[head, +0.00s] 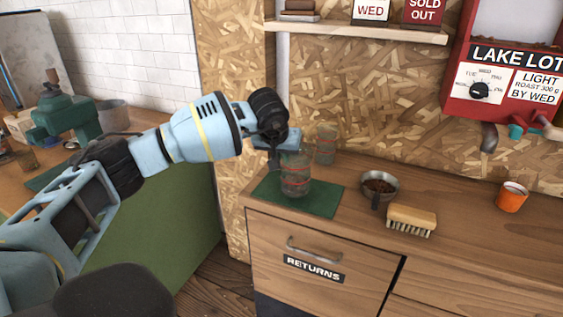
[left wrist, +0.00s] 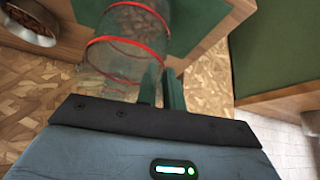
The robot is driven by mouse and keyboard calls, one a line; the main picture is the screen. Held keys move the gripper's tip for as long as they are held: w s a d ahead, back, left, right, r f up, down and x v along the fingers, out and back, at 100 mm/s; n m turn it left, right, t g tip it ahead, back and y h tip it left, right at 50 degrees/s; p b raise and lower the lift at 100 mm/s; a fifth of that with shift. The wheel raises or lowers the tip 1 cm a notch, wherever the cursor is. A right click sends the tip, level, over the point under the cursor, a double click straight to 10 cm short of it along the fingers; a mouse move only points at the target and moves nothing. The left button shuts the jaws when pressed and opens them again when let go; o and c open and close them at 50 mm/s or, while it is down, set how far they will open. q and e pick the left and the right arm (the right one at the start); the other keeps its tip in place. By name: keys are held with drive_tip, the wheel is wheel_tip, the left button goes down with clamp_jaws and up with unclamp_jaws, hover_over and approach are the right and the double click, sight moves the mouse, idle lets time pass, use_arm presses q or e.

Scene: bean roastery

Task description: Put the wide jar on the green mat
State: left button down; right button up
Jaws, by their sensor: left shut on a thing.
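The wide jar (head: 296,182) is clear glass with red bands and some brown contents low inside. It stands upright over the green mat (head: 325,202); I cannot tell whether its base touches. My left gripper (head: 284,152) is at the jar's upper part, shut on it. In the left wrist view the jar (left wrist: 125,52) lies just beyond my close-set green fingers (left wrist: 162,88), which meet its edge, and part of the mat (left wrist: 190,25) shows beside it. My right gripper is not in view.
Another clear jar (head: 326,145) stands close behind, by the wall. A metal scoop of beans (head: 380,184), a wooden brush (head: 411,219) and an orange cup (head: 512,197) stand to the right on the counter (head: 460,215). A shelf (head: 360,32) hangs above.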

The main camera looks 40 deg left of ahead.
use_arm(q)
drive_tip(key=shift+f, duration=1.05)
drive_tip(key=shift+f, duration=0.15)
drive_tip(key=c, duration=1.5)
unclamp_jaws()
drive_tip(key=shift+r, duration=0.25)
drive_tip(key=v, duration=1.1)
drive_tip(key=shift+s+d+r+p, duration=0.15)
drive_tip(key=shift+s+r+p, duration=0.15)
drive_tip(key=shift+p, duration=0.1)
